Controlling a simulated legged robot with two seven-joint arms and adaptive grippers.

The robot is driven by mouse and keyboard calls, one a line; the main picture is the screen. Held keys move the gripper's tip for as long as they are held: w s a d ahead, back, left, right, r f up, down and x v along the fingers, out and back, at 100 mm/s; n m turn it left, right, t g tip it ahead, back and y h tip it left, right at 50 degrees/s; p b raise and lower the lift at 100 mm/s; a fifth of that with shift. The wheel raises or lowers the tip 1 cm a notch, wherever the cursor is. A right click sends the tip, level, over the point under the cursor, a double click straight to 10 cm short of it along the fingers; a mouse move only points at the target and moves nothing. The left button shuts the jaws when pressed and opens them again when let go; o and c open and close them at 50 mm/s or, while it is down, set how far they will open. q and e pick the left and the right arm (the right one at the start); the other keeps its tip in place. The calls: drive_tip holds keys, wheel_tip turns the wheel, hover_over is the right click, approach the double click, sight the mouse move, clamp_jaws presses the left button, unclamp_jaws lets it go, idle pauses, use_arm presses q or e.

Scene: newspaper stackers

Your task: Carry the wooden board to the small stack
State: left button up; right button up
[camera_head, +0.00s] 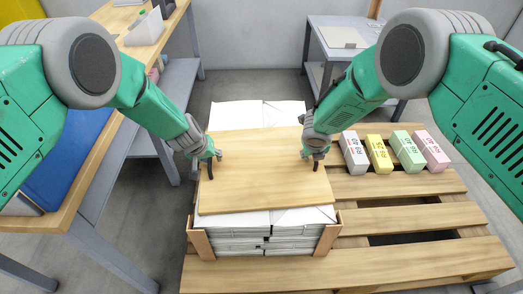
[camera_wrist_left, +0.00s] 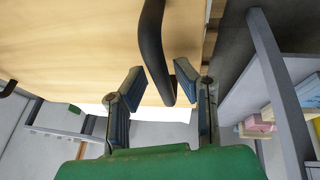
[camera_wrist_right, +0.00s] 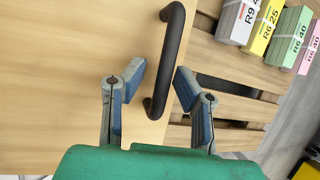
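The wooden board (camera_head: 255,165) lies flat, slightly turned, on a paper stack (camera_head: 262,243) on the pallet. It has a black handle at each side. My left gripper (camera_head: 210,156) is at the left handle, which shows between its parted fingers in the left wrist view (camera_wrist_left: 157,70). My right gripper (camera_head: 316,155) is at the right handle, which shows between its parted fingers in the right wrist view (camera_wrist_right: 167,62). Both grippers look open, not closed on the handles. White paper also shows beyond the board's far edge. I cannot tell which stack is the small one.
Wooden corner posts (camera_head: 327,240) stand at the front of the stack. Several coloured blocks (camera_head: 378,154) sit on the slatted pallet (camera_head: 415,218) to the right. A wooden-topped workbench (camera_head: 90,185) stands left, and a grey table (camera_head: 340,38) stands at the back right.

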use_arm(q)
drive_tip(key=shift+a+f, duration=0.1)
use_arm(e)
drive_tip(key=shift+d, duration=0.1)
use_arm(q)
drive_tip(key=shift+a+r, duration=0.1)
drive_tip(key=shift+r, duration=0.25)
use_arm(e)
drive_tip(key=shift+r, duration=0.15)
use_arm(q)
drive_tip(key=v, duration=1.1)
drive_tip(key=shift+s, duration=0.15)
use_arm(e)
drive_tip(key=v, duration=1.1)
drive_tip(key=shift+s+r, duration=0.15)
drive_tip(key=shift+r, duration=0.05)
